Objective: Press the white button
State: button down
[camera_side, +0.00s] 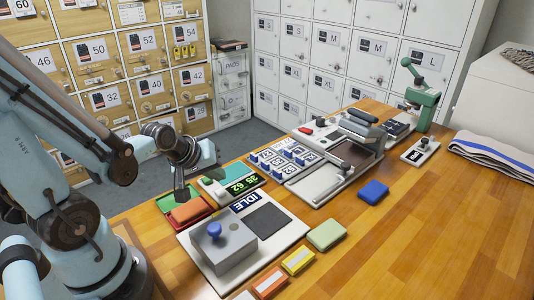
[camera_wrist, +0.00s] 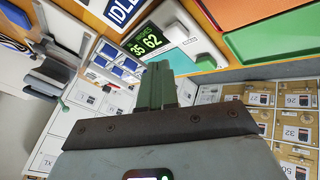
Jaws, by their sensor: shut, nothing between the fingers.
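The white counter (camera_side: 240,190) has a green-lit display reading 35 62 and stands at the table's far left edge. It also shows in the wrist view (camera_wrist: 200,45). A pale bar beside its display (camera_wrist: 180,14) may be the white button; I cannot tell for certain. A small green part (camera_wrist: 173,35) sits near that bar. My gripper (camera_side: 180,194) is shut and empty, left of the counter and near the red pad. In the wrist view, the closed fingers of my gripper (camera_wrist: 160,72) point towards the counter. I cannot tell whether they touch anything.
A grey box with a blue knob (camera_side: 213,231) stands in front, on a panel reading IDLE. A white press-like device (camera_side: 335,170) stands behind.

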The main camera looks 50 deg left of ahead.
aim_at(219, 192)
jog(key=shift+f, duration=0.75)
jog(key=shift+f, duration=0.4)
dwell(1.6)
jog(key=shift+r, duration=0.2)
dwell(0.4)
jog(key=shift+r, duration=0.2)
jog(key=shift+r, duration=2.5)
jog(key=shift+d, duration=0.1)
